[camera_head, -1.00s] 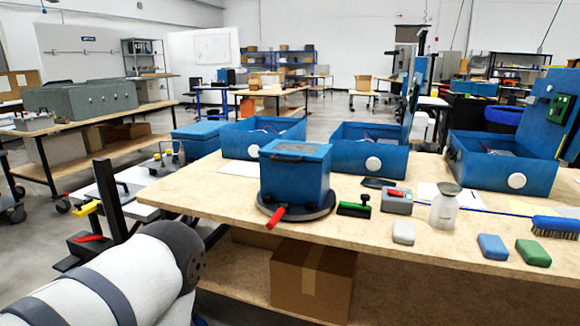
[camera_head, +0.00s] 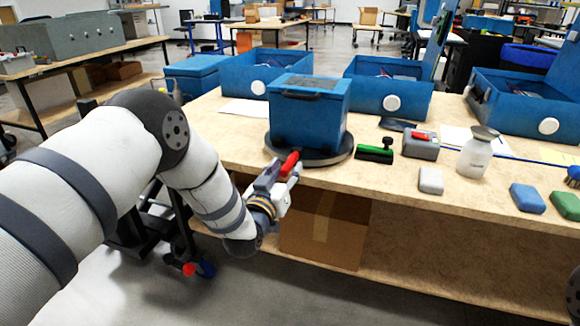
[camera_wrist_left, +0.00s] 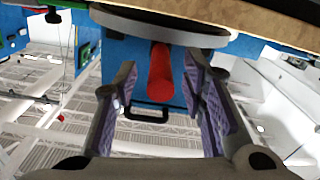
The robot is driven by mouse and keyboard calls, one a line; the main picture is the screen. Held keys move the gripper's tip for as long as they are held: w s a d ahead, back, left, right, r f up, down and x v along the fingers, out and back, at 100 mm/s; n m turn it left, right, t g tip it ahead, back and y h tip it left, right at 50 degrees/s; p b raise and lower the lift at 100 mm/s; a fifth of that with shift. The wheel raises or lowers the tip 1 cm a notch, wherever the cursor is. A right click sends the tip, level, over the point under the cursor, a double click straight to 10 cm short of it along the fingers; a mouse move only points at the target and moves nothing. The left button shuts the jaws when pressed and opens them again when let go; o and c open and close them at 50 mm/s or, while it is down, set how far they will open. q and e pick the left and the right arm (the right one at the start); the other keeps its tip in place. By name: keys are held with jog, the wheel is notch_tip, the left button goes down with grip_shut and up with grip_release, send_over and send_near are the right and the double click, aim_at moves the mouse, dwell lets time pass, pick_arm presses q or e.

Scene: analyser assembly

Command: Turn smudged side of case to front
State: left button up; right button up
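The blue case (camera_head: 308,115) with a dark handle on its lid stands upright on a round dark turntable (camera_head: 338,155) near the table's front edge. I cannot make out a smudge on the faces I see. The turntable's red handle (camera_head: 289,164) sticks out over the front edge. My left gripper (camera_head: 285,169) is at this handle. In the left wrist view my left gripper (camera_wrist_left: 160,75) is open, with one finger on each side of the red handle (camera_wrist_left: 160,72) and gaps between. My right gripper is not in view.
Right of the turntable lie a green-and-black tool (camera_head: 375,153), a grey box with a red top (camera_head: 420,145), a white bottle (camera_head: 477,152) and several small blocks. Open blue housings (camera_head: 390,95) stand behind. A cardboard box (camera_head: 325,230) sits on the shelf below.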

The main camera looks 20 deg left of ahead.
pick_arm(q)
jog(key=shift+w+f, duration=0.15)
jog(key=shift+w, duration=1.35)
grip_shut()
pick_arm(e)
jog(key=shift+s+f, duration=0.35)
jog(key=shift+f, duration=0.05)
